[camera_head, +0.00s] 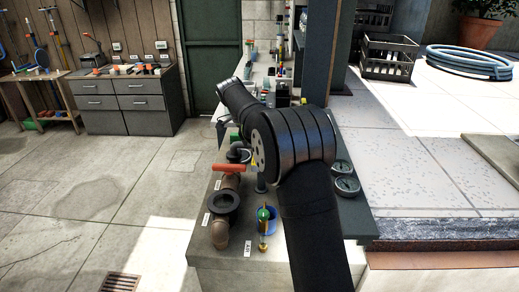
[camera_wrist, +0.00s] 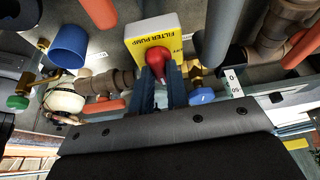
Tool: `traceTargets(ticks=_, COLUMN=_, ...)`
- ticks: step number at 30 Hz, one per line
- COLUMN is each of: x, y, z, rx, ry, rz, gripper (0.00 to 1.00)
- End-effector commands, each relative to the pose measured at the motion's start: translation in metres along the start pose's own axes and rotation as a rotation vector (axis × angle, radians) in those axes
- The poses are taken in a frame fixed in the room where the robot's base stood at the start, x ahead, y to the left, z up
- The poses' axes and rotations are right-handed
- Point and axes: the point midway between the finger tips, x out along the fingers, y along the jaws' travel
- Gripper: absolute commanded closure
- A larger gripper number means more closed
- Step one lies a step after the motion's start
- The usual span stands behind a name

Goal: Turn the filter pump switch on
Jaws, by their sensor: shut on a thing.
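The filter pump switch (camera_wrist: 152,28) is a yellow and grey-white box labelled "FILTER PUMP" in the upper middle of the wrist view. A red knob (camera_wrist: 166,70) stands out from its face. My gripper (camera_wrist: 162,80) has its two dark fingers on either side of this knob and is shut on it. The fingers hide part of the knob, and I cannot tell its on or off setting. In the head view my arm hides the gripper and most or all of the switch.
A red-handled valve on brown pipe (camera_head: 228,183), a blue cup-like fitting (camera_head: 268,212) and round gauges (camera_head: 344,178) crowd the bench around my arm. In the wrist view, a blue cylinder (camera_wrist: 68,46) and a grey pipe (camera_wrist: 222,35) flank the switch. The floor at left is clear.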

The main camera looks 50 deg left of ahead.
Motion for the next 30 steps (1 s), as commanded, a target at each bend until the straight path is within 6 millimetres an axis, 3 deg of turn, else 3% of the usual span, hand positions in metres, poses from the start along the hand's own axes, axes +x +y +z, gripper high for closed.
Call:
traceTargets(ticks=20, x=0.002, y=0.0004, z=0.0012, rx=0.056, ry=-0.001, rz=0.029, gripper=1.0)
traceTargets(ticks=21, x=0.0021, y=0.0005, z=0.0012, rx=0.056, ry=-0.001, rz=0.029, gripper=0.82)
traceTargets(ticks=24, x=0.002, y=0.0003, z=0.0012, rx=0.056, ry=-0.001, rz=0.028, gripper=0.64)
traceTargets(ticks=30, x=0.0012, y=0.0, z=0.0006, rx=0.056, ry=-0.001, rz=0.026, gripper=0.64)
